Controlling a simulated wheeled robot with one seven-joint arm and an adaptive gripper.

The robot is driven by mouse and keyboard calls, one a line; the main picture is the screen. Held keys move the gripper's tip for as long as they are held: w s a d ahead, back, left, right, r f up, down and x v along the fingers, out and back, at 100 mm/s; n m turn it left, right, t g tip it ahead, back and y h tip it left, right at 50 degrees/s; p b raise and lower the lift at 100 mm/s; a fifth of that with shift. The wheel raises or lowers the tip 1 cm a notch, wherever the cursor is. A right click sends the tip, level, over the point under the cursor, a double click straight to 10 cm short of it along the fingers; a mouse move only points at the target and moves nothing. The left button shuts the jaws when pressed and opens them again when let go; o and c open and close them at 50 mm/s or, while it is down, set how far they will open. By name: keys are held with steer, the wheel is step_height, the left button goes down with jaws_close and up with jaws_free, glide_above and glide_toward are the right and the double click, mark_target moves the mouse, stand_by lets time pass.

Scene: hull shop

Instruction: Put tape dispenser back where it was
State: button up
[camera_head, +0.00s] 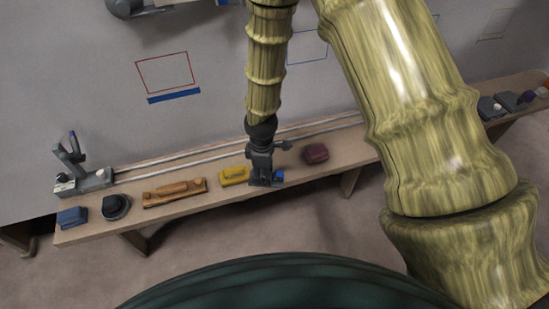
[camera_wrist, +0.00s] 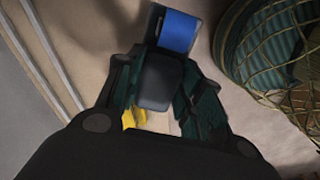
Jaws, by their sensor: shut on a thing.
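The tape dispenser, a dark grey body with a blue part, is between the fingers of my gripper (camera_head: 264,178). In the wrist view the dispenser (camera_wrist: 162,80) sits between both fingers, its blue end (camera_wrist: 179,32) pointing away from the palm. In the head view only its blue part (camera_head: 279,175) shows clearly, to the right of the fingers. My gripper is shut on it, pointing down at the long wooden bench (camera_head: 345,155). I cannot tell whether the dispenser touches the bench top.
A yellow block (camera_head: 234,175) lies close left of my gripper, a dark red block (camera_head: 315,153) to the right. Further left are a wooden tool (camera_head: 174,192), a black round thing (camera_head: 116,206) and a blue block (camera_head: 72,216). A rail (camera_head: 215,156) runs along the bench's back.

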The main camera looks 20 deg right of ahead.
steer(key=w+d, duration=0.2)
steer(key=w+d+p, duration=0.1)
steer(key=w+d, duration=0.1)
steer(key=w, duration=0.1)
steer(key=w+d+f, duration=0.1)
steer(key=w+d, duration=0.1)
steer(key=shift+w, duration=0.2)
steer(key=shift+f+p, duration=0.5)
steer(key=shift+f, duration=1.2)
steer(key=shift+f, duration=0.1)
steer(key=o, duration=1)
steer(key=shift+c, duration=0.2)
step_height(320, 180, up, 12)
steer(key=b, duration=0.1)
